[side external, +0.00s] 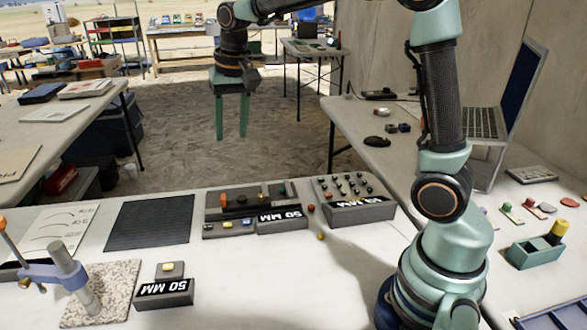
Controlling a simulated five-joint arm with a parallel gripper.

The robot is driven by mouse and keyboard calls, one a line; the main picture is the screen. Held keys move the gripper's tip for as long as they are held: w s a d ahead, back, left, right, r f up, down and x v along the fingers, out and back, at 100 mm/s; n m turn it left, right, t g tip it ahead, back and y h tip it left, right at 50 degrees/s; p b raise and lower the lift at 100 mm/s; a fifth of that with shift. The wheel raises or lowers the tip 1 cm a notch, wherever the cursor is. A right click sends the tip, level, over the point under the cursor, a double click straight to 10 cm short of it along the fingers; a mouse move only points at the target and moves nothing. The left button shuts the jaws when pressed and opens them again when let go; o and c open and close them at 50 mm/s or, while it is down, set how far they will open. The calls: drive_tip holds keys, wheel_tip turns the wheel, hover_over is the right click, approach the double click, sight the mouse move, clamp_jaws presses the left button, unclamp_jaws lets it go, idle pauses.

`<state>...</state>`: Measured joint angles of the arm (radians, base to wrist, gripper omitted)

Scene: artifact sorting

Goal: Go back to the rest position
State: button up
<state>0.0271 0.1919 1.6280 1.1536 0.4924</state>
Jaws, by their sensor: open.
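My gripper (231,118) hangs in the air beyond the far edge of the white table (130,285), with its two green fingers pointing down. The fingers are apart and nothing shows between them. A grey tray (213,233) with small artifacts in it stands near the table's far edge, below and in front of my gripper. A "50 MM" block (282,224) stands at its right front. A second grey holder (385,208) with rows of small dark round pieces stands to the right. Two small balls, one red (311,208) and one yellow-orange (320,236), lie on the table near it.
A dark ribbed mat (150,223) lies left of the tray. A clamp stand on a speckled slab (120,290) and another "50 MM" block (164,291) stand at front left. A laptop (485,122) and a green box (522,256) are at right. The air around my gripper is clear.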

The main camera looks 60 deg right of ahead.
drive_tip(key=s+a+n+t, duration=0.1)
drive_tip(key=s+n+t, duration=0.2)
drive_tip(key=s, duration=1.3)
drive_tip(key=n, duration=0.3)
drive_tip(key=shift+t, duration=0.3)
